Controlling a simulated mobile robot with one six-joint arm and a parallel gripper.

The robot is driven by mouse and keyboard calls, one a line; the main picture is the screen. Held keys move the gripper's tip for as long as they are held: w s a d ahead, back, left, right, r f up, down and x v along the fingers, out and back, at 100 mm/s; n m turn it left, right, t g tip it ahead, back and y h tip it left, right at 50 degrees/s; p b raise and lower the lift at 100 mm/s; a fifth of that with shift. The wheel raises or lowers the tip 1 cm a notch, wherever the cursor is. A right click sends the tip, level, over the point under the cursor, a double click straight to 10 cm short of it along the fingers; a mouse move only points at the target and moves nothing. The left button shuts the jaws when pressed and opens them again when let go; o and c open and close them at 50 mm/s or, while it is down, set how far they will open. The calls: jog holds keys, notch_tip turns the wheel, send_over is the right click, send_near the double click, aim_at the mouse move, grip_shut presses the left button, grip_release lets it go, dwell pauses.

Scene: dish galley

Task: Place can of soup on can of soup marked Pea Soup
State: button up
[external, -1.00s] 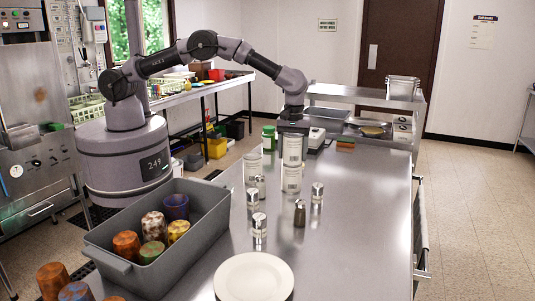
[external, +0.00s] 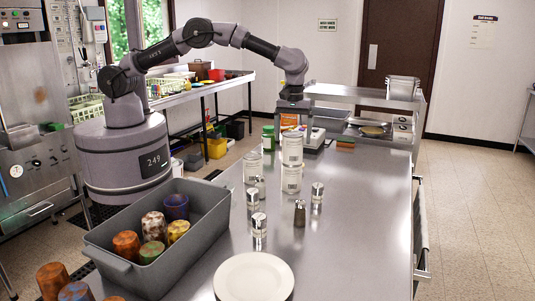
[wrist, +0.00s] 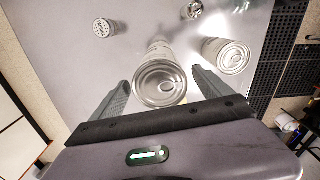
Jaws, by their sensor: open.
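Two pale soup cans stand stacked on the steel counter in the external view, the upper can (external: 292,151) upright on the lower can (external: 291,180). The label words are too small to read, so I cannot tell which is Pea Soup. In the wrist view the upper can (wrist: 160,82) shows its ring-pull lid, with the lower one mostly hidden beneath it. My gripper (external: 293,122) is open and empty, just above and behind the stack. In the wrist view its fingers (wrist: 160,88) appear on either side of the upper can, apart from it.
Another pale can (external: 253,169) stands left of the stack, also in the wrist view (wrist: 226,55). Several shakers (external: 259,226) stand in front. A green-lidded jar (external: 268,139) is behind. A grey bin (external: 205,235) of cups and a white plate (external: 254,278) are nearer. The counter's right side is clear.

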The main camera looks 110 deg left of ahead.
notch_tip(320, 180, up, 6)
jog(key=shift+f+p, duration=0.1)
jog(key=shift+p, duration=0.3)
jog(key=s+d+r+m+t, duration=0.1)
jog(key=s+d+r+m, duration=0.2)
jog(key=r, duration=0.3)
jog(key=s+d+r+m+y, duration=0.1)
jog(key=s+d+r+m, duration=0.25)
jog(key=r, duration=0.25)
jog(key=s+d+r+m+t, duration=0.1)
jog(key=s+d+r+m, duration=0.25)
jog(key=r, duration=0.25)
jog(key=s+d+m+t, duration=0.2)
jog(key=s+m, duration=0.5)
jog(key=s, duration=0.5)
jog(key=s+d+m+t+y, duration=0.1)
jog(key=s+d+m, duration=0.4)
jog(key=s, duration=0.8)
jog(key=shift+f+m+t, duration=0.2)
jog(key=shift+m+t, duration=0.2)
jog(key=shift+m, duration=0.7)
jog(key=shift+s, duration=0.15)
